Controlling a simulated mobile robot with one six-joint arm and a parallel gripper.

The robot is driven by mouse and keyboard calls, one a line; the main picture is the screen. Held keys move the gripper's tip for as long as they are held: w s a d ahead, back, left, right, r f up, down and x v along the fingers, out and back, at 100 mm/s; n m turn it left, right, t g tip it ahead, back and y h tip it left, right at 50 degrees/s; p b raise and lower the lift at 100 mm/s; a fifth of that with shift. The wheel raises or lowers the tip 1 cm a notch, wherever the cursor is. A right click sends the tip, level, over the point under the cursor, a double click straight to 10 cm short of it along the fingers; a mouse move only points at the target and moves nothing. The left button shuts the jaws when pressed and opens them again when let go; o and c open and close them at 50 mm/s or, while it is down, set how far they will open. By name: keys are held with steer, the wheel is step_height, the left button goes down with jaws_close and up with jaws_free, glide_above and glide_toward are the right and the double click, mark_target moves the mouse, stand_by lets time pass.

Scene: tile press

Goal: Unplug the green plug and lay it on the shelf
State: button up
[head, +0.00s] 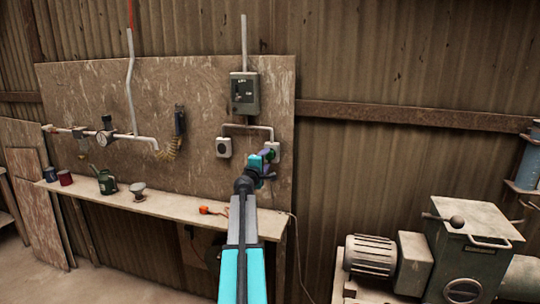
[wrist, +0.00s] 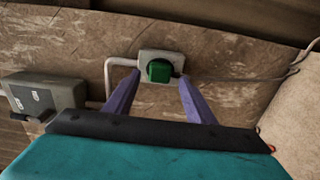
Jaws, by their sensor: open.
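The green plug (wrist: 158,71) sits in a pale socket box on the wall board, seen in the wrist view. My gripper (wrist: 158,82) is open, with one purple finger on each side of the plug; the fingertips reach the socket box's edges in the picture, and I cannot tell whether they touch. In the head view my gripper (head: 268,157) is at the right-hand socket (head: 273,147) and largely hides the plug. The shelf (head: 150,200) runs along the board below.
On the shelf are a red-orange item (head: 208,210), a funnel (head: 138,190), a dark green can (head: 106,182) and two mugs. A second socket (head: 224,147) and a grey switch box (head: 245,93) are nearby. Machinery (head: 470,240) stands right. Bare shelf shows between the funnel and the red-orange item.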

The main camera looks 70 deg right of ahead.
mark_target(269, 156)
steer(key=shift+w+d+b, duration=0.1)
steer(key=shift+d+b, duration=0.4)
steer(key=shift+d, duration=1.4)
steer(key=shift+b, duration=0.5)
steer(key=shift+c, duration=0.4)
jaws_close()
steer(key=shift+a, duration=0.1)
steer(key=shift+a, duration=0.8)
steer(key=shift+a+b, duration=0.5)
steer(key=shift+a, duration=1.6)
